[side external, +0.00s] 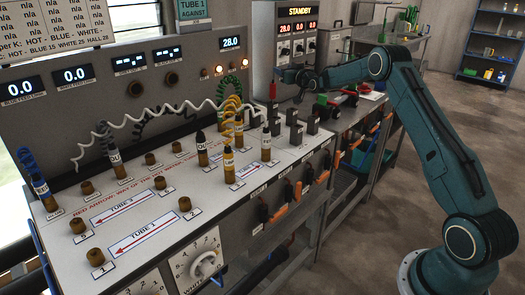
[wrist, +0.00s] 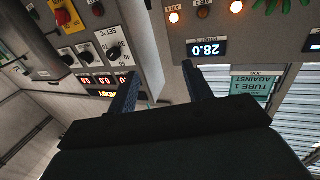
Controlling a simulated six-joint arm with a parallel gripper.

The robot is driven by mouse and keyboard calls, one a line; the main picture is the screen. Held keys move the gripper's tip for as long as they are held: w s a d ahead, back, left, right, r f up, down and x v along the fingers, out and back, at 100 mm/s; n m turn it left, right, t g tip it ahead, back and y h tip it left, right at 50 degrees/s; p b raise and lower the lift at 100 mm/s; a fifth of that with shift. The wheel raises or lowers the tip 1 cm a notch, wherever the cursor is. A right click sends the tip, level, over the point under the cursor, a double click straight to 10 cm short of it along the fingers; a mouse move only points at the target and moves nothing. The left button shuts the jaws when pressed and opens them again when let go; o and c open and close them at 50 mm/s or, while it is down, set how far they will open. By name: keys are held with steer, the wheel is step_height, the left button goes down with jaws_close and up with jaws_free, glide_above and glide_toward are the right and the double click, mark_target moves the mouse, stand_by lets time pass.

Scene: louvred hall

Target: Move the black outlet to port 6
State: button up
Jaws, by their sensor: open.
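My gripper (wrist: 160,82) is open and empty in the wrist view, its two fingers apart. In the side view my gripper (side external: 288,75) is held high near the back panel, away from the plugs. A black-topped plug with a white label (side external: 201,150) stands upright in the middle of the bench top. A dark grey-topped plug marked "OU" (side external: 115,160) stands farther left. A black coiled cord runs behind both; I cannot tell for certain which plug it joins. Bare brown ports show around the arrows, and a port (side external: 160,183) stands right of the Tube 2 arrow. Port number 6 is not legible.
Blue (side external: 40,192), yellow (side external: 228,161) and white-labelled (side external: 266,146) plugs also stand on the bench. A white coiled cord (side external: 165,112) arches across the top. Several grey blocks stand at right. The back panel (side external: 60,115) with displays rises behind.

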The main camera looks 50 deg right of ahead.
steer(key=w+a+f+n+g+y, duration=0.25)
steer(key=w+a, duration=0.25)
steer(key=a, duration=0.5)
steer(key=n+g+y, duration=0.1)
steer(key=g+y, duration=0.2)
steer(key=g, duration=0.8)
glide_above(202, 138)
steer(key=s, duration=0.2)
step_height(202, 138, down, 4)
steer(key=shift+r, duration=0.2)
steer(key=shift+f, duration=0.2)
steer(key=shift+x, duration=4.8)
